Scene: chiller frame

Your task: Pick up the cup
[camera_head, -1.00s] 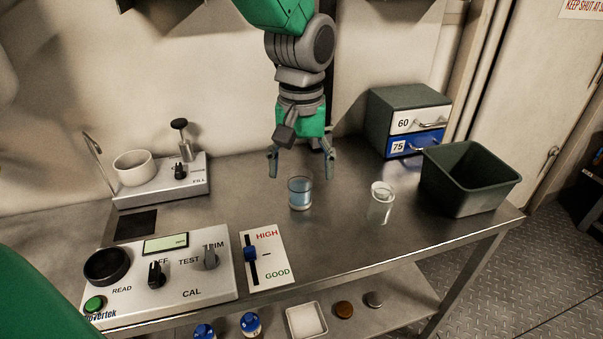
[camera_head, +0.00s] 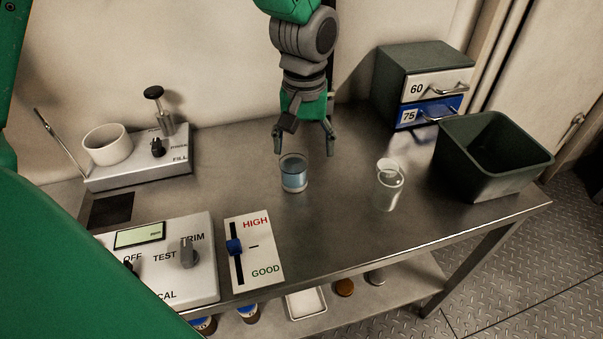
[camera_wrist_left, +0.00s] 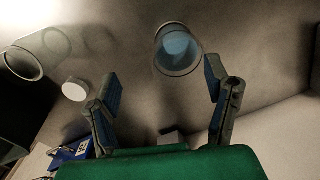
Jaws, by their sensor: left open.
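A clear cup with blue liquid (camera_head: 293,176) stands upright on the steel table, below and slightly in front of my left gripper. It also shows in the left wrist view (camera_wrist_left: 178,52), beyond and between the fingertips. My left gripper (camera_head: 304,150) points down, open and empty, its fingers spread above and behind the cup; I see no contact. In the left wrist view the gripper (camera_wrist_left: 166,88) has both fingers apart. A second clear cup (camera_head: 388,188) stands to the right. My right gripper is not in view.
A dark green bin (camera_head: 490,170) and a drawer box (camera_head: 420,70) stand at the right. A device with a white ring (camera_head: 140,165) is at the back left, a control panel (camera_head: 165,255) and a HIGH/GOOD slider plate (camera_head: 262,255) in front. Table around the cup is clear.

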